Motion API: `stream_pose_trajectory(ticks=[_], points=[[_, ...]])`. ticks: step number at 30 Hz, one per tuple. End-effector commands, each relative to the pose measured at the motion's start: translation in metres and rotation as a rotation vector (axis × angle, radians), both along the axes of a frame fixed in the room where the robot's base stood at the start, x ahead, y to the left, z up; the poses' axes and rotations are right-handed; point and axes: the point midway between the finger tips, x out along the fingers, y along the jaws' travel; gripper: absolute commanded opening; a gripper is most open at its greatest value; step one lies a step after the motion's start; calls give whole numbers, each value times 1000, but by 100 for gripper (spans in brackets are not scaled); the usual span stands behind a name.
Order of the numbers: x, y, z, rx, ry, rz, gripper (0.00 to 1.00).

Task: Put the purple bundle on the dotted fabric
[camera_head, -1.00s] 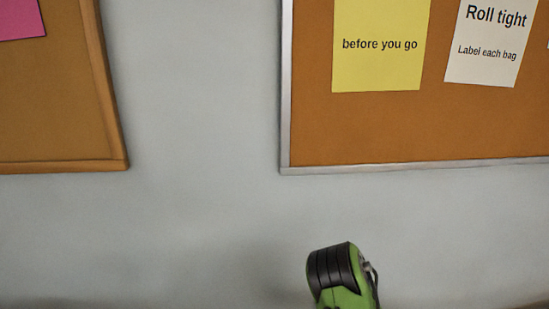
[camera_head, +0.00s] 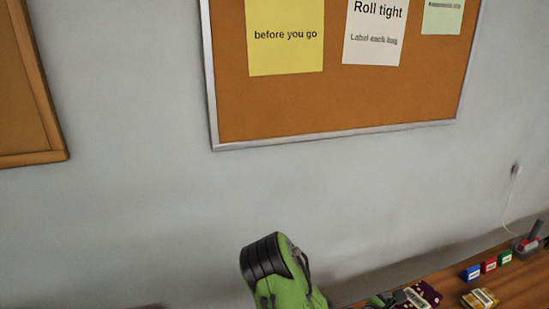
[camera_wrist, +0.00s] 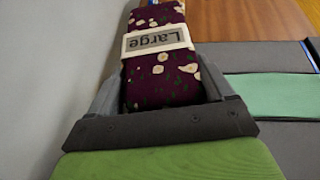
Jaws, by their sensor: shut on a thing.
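A dark purple floral bundle (camera_wrist: 160,80) with a pale band reading "Large" fills the middle of the wrist view. My gripper (camera_wrist: 162,92) is shut on it, with one grey finger on each side. The bundle's far end reaches past the fingers over brown wood. In the head view, the purple bundle (camera_head: 425,293) shows at the lower edge, by my gripper (camera_head: 398,298). I cannot make out the dotted fabric in either view.
On the wooden table (camera_head: 525,288), a yellowish labelled bundle (camera_head: 480,298) lies right of the purple one. Small blue (camera_head: 471,272), red (camera_head: 488,265) and green (camera_head: 504,258) labelled blocks stand behind. A green strip (camera_wrist: 270,95) lies on a dark grey surface. The wall bounds the table.

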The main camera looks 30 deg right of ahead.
Motion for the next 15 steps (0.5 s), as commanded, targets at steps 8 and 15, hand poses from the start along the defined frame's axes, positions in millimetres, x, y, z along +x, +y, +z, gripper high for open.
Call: stream_pose_trajectory(ticks=[8,15], points=[[68,25,-17,6,16,290,46],[149,84,-41,11,28,680,46]])
